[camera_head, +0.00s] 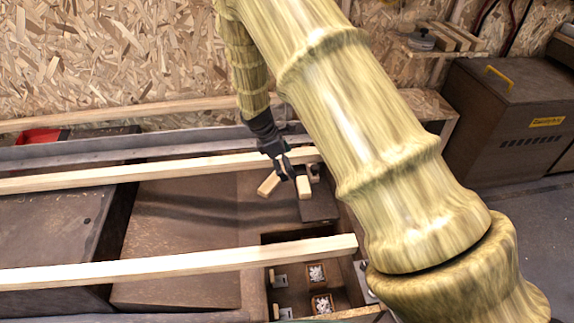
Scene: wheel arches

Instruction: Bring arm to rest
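My arm (370,140), with a yellow-brown wood-like surface, crosses the picture from top to lower right, and its far part hangs down at the upper middle. My dark gripper (282,168) points down at its end, just above several small light wooden blocks. One block (268,184) lies at an angle left of the fingers. The fingers are small and dark here. I cannot tell whether they touch a block or how far apart they are.
Two long pale beams, a rear one (150,174) and a front one (180,262), run across the bench near the gripper. A compartment with small boxes of white pieces (317,274) lies in front. A dark cabinet (505,120) stands at right; a chipboard wall (110,60) is behind.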

